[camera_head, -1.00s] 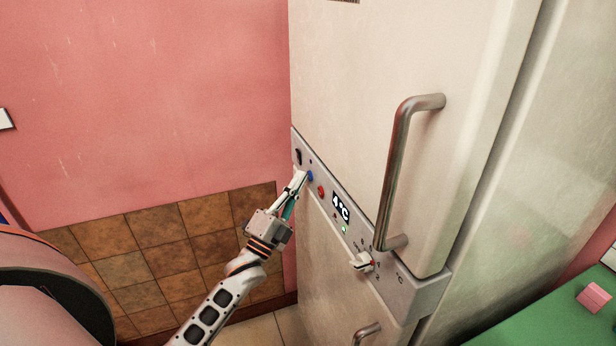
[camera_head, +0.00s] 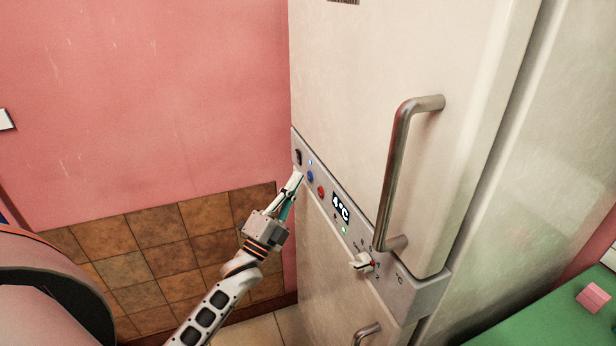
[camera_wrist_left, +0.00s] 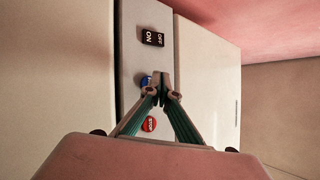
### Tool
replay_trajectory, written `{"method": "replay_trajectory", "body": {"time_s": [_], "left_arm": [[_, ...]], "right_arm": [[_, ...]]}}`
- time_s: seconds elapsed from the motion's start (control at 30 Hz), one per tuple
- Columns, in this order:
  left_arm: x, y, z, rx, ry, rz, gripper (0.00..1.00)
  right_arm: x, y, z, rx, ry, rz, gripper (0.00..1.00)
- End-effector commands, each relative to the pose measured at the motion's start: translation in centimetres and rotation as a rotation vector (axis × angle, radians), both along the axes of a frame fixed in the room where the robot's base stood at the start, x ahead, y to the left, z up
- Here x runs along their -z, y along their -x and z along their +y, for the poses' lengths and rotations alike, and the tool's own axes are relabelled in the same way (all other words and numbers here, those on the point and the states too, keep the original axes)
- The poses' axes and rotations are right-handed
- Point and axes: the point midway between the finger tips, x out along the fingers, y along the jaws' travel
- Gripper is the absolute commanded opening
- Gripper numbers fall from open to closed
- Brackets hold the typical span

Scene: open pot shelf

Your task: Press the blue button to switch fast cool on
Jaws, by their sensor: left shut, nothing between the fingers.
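The blue button (camera_head: 310,176) is on the grey control panel (camera_head: 376,262) of the fridge. A small light (camera_head: 311,162) just above it glows blue-white. My left gripper (camera_head: 298,178) is shut and empty, its tips just left of the blue button and seemingly a little apart from it. In the left wrist view the fingertips (camera_wrist_left: 160,80) partly cover the blue button (camera_wrist_left: 146,80). My right gripper is not in view.
A red stop button (camera_head: 321,191), a 4°C display (camera_head: 341,207) and a knob (camera_head: 362,262) share the panel. A black on/off switch (camera_head: 298,157) is at its left end. A large door handle (camera_head: 398,170) sticks out at the right.

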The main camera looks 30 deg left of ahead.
Motion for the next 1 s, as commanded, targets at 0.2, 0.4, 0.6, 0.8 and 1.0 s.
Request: {"method": "replay_trajectory", "body": {"time_s": [0.2, 0.4, 0.6, 0.8, 1.0], "left_arm": [[0.0, 0.6, 0.6, -0.002, -0.001, 0.001, 0.0], [0.0, 2.0, 1.7, 0.0, 0.0, 0.001, 0.0], [0.0, 3.4, 2.9, -0.001, 0.0, 0.0, 0.0], [0.0, 4.4, 3.8, -0.001, 0.001, 0.0, 0.0], [0.0, 4.6, 3.9, -0.001, 0.001, 0.0, 0.0]], "right_arm": [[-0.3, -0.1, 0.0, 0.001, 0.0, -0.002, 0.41], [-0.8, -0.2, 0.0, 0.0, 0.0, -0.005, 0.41], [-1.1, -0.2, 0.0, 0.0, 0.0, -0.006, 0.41], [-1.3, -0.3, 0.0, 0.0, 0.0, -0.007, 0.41], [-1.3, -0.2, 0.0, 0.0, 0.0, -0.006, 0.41]]}}
